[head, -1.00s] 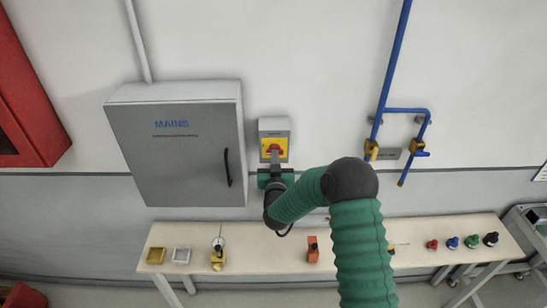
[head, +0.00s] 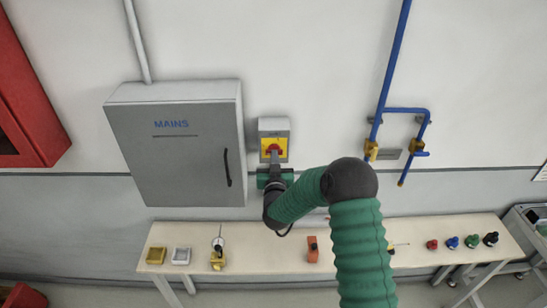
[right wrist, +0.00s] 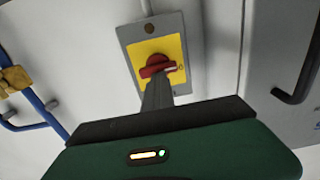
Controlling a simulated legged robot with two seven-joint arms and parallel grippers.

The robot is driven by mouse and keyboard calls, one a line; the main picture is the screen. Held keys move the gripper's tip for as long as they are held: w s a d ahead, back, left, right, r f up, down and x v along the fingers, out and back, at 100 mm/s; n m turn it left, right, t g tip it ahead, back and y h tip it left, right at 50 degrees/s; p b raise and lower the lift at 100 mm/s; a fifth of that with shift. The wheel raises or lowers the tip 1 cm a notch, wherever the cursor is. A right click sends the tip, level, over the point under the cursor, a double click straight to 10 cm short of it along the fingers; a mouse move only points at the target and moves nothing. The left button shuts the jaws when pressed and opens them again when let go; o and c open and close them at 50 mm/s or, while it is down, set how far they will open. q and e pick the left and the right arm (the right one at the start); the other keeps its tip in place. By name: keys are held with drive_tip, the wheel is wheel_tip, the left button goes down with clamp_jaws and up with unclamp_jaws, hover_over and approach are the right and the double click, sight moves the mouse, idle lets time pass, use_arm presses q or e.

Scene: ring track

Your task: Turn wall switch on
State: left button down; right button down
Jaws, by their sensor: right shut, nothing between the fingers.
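The wall switch (head: 274,128) is a grey box with a yellow plate and a red knob (head: 273,148), mounted right of the MAINS cabinet. In the right wrist view the switch (right wrist: 132,50) is ahead, and its red knob (right wrist: 154,64) has a pale mark toward its right end. My right gripper (head: 275,156) is at the switch, just below the knob in the head view. Its dark fingers (right wrist: 157,84) are together and empty, their tips at the knob's lower edge; I cannot tell whether they touch it. My left gripper is not in view.
The grey MAINS cabinet (head: 180,165) with a black handle (head: 228,168) stands close left of the switch. Blue pipes (head: 388,75) with yellow valves are to the right. Below is a bench (head: 348,255) with small parts. The wall above the switch is clear.

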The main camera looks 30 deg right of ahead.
drive_tip(key=c, duration=2)
unclamp_jaws()
drive_tip(key=shift+d+r, duration=0.2)
drive_tip(key=shift+d, duration=0.05)
drive_tip(key=shift+o, duration=1.1)
drive_tip(key=shift+d+f, duration=0.15)
drive_tip(key=shift+d, duration=0.05)
drive_tip(key=shift+o, duration=1.3)
drive_tip(key=shift+s+a, duration=0.15)
drive_tip(key=shift+o, duration=1.1)
drive_tip(key=shift+a+f, duration=0.1)
drive_tip(key=shift+f, duration=0.05)
drive_tip(key=o, duration=0.7)
drive_tip(key=shift+s+f, duration=0.15)
drive_tip(key=shift+f, duration=0.5)
drive_tip(key=shift+o, duration=0.4)
drive_tip(key=shift+s+f, duration=0.1)
drive_tip(key=shift+s, duration=0.1)
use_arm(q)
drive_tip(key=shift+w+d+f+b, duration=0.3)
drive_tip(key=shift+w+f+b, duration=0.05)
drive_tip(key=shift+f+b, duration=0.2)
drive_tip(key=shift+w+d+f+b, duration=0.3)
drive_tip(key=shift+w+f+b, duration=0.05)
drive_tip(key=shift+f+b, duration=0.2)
use_arm(e)
drive_tip(key=v, duration=1.7)
drive_tip(key=shift+r, duration=0.45)
